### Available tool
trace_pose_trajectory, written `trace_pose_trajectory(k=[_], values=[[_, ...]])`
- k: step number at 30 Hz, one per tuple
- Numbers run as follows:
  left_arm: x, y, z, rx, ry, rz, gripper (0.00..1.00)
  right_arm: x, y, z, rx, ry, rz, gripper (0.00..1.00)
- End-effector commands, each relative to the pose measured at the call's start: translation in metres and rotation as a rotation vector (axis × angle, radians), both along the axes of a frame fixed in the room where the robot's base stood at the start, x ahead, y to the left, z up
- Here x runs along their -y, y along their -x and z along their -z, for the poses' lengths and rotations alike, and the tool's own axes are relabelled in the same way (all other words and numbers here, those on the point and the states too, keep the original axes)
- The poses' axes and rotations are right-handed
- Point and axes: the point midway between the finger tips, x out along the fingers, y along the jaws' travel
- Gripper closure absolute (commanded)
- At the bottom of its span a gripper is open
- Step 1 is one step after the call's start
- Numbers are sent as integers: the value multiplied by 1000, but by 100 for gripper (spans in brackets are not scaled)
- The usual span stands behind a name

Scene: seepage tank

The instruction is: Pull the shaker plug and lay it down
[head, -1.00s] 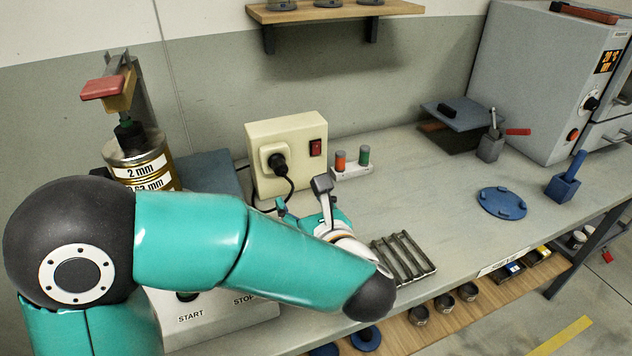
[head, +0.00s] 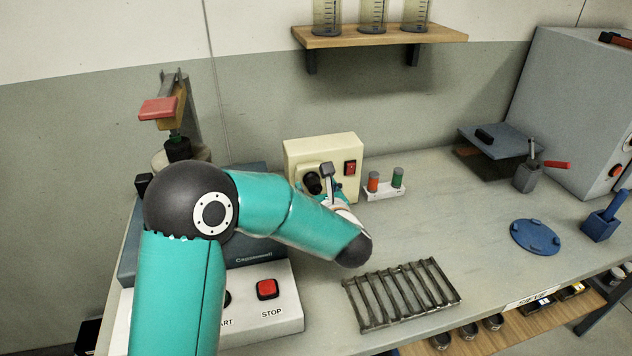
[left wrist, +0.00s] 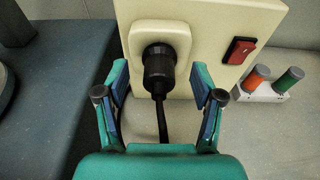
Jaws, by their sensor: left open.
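The black shaker plug (left wrist: 158,68) sits in the socket on the front of a cream box (left wrist: 205,30), its cable hanging down. The plug also shows in the head view (head: 313,183), partly hidden by my left wrist. My left gripper (left wrist: 160,80) is open, its two fingers on either side of the plug in the wrist view. I see gaps between both fingers and the plug; the depth of the fingertips relative to it is hard to tell. My right gripper is not in view.
A red switch (left wrist: 240,50) is on the box beside the socket. A small white holder (head: 383,190) with orange and green pieces stands right of it. A metal rack (head: 402,292) lies near the front edge. The shaker base (head: 255,318) is at left.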

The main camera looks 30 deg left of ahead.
Motion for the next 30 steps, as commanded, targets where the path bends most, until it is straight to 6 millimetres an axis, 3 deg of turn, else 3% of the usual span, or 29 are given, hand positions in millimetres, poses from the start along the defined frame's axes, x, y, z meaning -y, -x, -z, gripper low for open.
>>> trace_pose_trajectory(k=[14, 26, 30], values=[[-10, -8, 3, -1, -1, 0, 32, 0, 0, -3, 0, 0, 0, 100], [-10, -8, 3, -1, -1, 0, 99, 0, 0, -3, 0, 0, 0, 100], [-10, -8, 3, 0, 0, 0, 100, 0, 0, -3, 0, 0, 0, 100]])
